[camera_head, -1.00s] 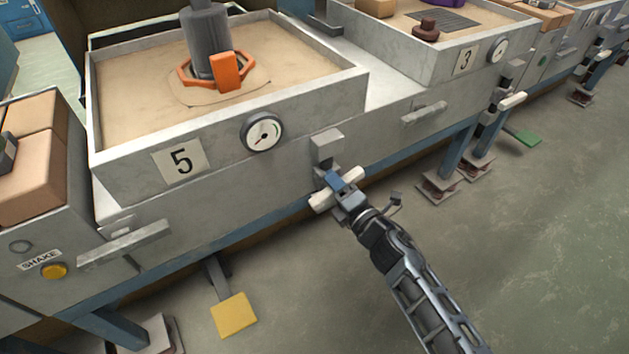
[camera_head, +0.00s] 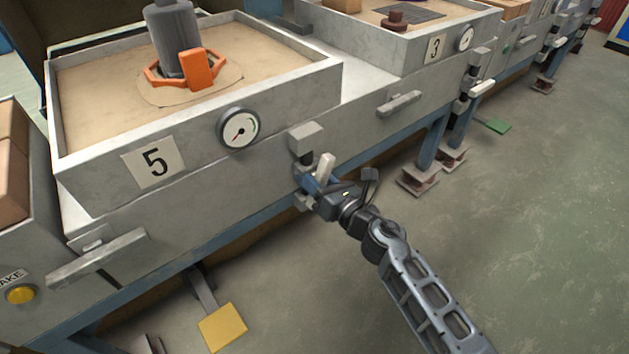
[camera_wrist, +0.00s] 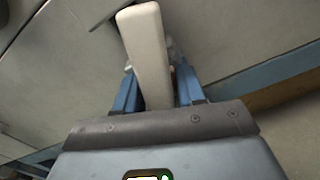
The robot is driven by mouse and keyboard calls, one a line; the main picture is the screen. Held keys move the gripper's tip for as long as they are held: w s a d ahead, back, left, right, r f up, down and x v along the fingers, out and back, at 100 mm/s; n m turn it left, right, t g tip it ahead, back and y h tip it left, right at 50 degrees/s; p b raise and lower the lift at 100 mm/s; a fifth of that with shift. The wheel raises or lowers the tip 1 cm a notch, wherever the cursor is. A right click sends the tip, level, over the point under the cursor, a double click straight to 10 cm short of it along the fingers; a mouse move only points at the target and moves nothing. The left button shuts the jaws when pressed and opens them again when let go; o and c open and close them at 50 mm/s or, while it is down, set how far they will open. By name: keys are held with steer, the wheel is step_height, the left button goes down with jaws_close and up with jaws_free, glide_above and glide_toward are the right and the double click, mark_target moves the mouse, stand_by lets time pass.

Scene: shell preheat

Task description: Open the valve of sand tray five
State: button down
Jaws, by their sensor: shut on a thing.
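Sand tray five (camera_head: 110,200) is a grey box of sand with a number 5 plate and a round gauge (camera_head: 238,128) on its front. Its valve handle (camera_head: 322,171), a pale lever, sits below a grey block at the tray's front right corner and points upward, tilted to the right. My gripper (camera_head: 308,184) is at the valve, shut on the lever. In the wrist view the pale lever (camera_wrist: 148,50) stands between my two blue fingers. The valve's body is partly hidden by my gripper.
A grey bar handle (camera_head: 95,260) juts out at the front left, with a yellow pedal (camera_head: 222,328) below. Tray three (camera_head: 410,45) stands to the right, with another pale valve lever (camera_head: 482,88). The floor on the right is clear.

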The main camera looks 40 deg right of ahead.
steer(key=n+b, duration=0.1)
steer(key=n, duration=0.2)
steer(key=shift+f+n, duration=0.1)
steer(key=shift+n, duration=0.2)
stand_by(0.5)
steer(key=c, duration=0.9)
jaws_free()
steer(key=shift+s+b, duration=0.4)
steer(key=shift+s, duration=3.5)
